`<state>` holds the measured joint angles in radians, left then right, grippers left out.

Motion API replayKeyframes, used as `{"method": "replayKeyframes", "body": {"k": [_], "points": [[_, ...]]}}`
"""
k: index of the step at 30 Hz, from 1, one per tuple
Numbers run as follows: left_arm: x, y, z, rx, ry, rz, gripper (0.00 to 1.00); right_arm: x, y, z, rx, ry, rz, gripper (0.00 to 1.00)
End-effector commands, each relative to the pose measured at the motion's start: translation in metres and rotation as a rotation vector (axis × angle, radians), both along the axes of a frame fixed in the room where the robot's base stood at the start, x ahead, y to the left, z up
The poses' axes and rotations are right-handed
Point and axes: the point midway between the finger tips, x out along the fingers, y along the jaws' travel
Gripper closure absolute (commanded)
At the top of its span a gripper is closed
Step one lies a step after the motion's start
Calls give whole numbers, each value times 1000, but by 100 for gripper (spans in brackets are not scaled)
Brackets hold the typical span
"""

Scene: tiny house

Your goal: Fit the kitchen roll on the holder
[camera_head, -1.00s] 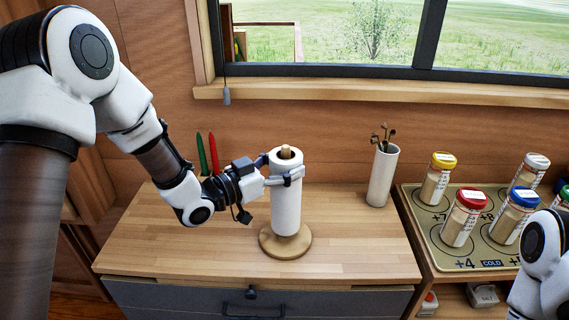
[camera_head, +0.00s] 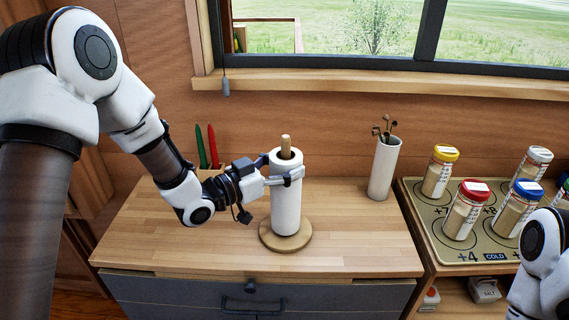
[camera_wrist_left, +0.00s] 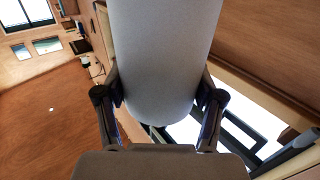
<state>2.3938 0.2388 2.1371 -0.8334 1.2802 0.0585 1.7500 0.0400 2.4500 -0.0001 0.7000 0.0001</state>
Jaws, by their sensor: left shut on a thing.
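The white kitchen roll (camera_head: 286,205) is upright around the holder's wooden post (camera_head: 285,145), whose tip sticks out above the roll's top. The holder's round wooden base (camera_head: 285,236) stands on the counter, and the roll's lower end is at or close to the base; I cannot tell whether they touch. My left gripper (camera_head: 287,176) is shut on the roll near its top, from the left. In the left wrist view the roll (camera_wrist_left: 165,60) fills the space between the two fingers. The fingers of my right gripper are not seen; only part of my right arm shows at the lower right.
The wooden counter (camera_head: 190,235) is clear around the holder. A white cylinder with dark utensils (camera_head: 384,168) stands to the right. Several capped jars (camera_head: 463,210) stand on a tray farther right. Green and red pointed items (camera_head: 213,146) stand behind my left wrist.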

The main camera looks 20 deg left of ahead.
Motion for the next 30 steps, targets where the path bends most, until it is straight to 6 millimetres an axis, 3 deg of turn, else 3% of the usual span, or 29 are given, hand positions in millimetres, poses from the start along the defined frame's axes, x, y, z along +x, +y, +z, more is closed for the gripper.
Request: {"method": "replayKeyframes", "body": {"k": [6, 7, 9, 22, 30], "points": [[0, 0, -10, 0, 0, 0, 88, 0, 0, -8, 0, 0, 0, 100], [0, 0, -9, 0, 0, 0, 28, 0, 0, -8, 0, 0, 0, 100], [0, 0, -8, 0, 0, 0, 4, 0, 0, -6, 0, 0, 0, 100], [-4, 5, -8, -3, 1, 2, 3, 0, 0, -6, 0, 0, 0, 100], [-47, 37, -7, -10, 1, 5, 3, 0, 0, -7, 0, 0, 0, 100]]}}
